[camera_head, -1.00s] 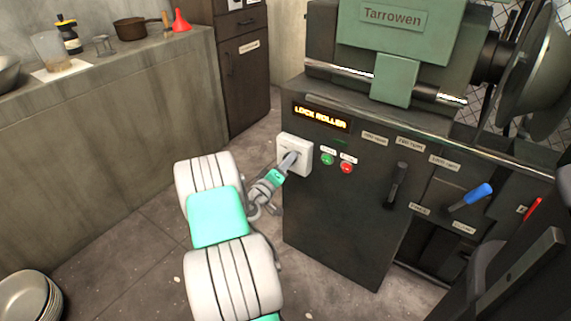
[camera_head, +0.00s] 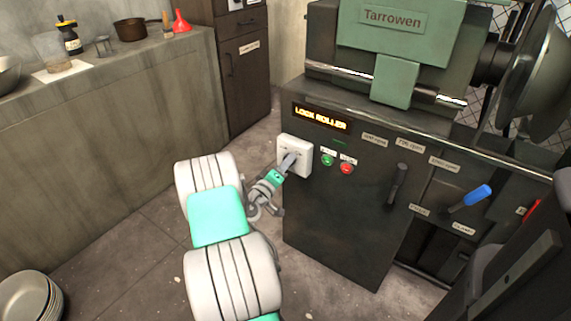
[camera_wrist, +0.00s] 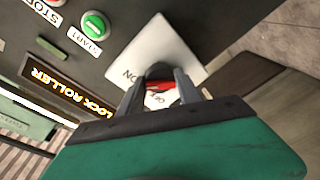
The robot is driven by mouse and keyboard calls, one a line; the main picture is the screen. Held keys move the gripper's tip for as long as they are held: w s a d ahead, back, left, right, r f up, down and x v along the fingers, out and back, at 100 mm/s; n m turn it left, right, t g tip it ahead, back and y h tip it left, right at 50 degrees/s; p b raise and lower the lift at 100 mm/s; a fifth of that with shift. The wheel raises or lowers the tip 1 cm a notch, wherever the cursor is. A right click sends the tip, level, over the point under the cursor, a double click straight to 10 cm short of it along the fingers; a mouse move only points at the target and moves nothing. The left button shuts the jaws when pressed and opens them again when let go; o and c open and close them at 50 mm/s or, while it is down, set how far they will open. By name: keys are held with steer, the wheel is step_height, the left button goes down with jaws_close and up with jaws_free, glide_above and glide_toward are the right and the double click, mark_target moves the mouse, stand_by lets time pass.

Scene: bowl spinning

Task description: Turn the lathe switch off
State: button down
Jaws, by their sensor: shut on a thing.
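The lathe (camera_head: 345,200) is a dark cabinet with a green headstock. Its white switch plate (camera_head: 303,142) is on the upper left of the front face. In the wrist view the plate (camera_wrist: 172,38) carries the words ON and OFF and a red switch lever (camera_wrist: 160,86). My gripper (camera_head: 289,160) reaches the plate from the lower left. In the wrist view my gripper (camera_wrist: 160,88) has its two fingers closed around the red lever. The fingers partly hide the lever and the OFF label, so its exact setting is hard to tell.
A lit LOCK ROLLER display (camera_head: 321,118) is above the plate. Green (camera_head: 327,160) and red (camera_head: 347,168) buttons are close to its right. A black lever (camera_head: 398,184) and a blue-handled lever (camera_head: 472,198) are farther right.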

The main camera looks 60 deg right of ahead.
steer(key=shift+w+d+r+n+g+y+p, duration=0.1)
steer(key=shift+n+g+y+p, duration=0.2)
steer(key=shift+n+p, duration=1.8)
steer(key=shift+w+a+r+n+g+y+p, duration=0.2)
steer(key=shift+n+p, duration=0.8)
steer(key=shift+n, duration=2.15)
steer(key=shift+s+d+n+g+y+p, duration=0.1)
steer(key=shift+d+n+g+y+p, duration=0.3)
steer(key=shift+n+p, duration=1.7)
steer(key=shift+a+n+b, duration=0.2)
steer(key=shift+n+b, duration=0.35)
steer(key=shift+n, duration=0.1)
steer(key=c, duration=1.1)
jaws_free()
steer(key=shift+w, duration=0.1)
steer(key=shift+o, duration=1.1)
steer(key=shift+f, duration=0.1)
steer(key=p+v, duration=0.1)
steer(key=v, duration=0.7)
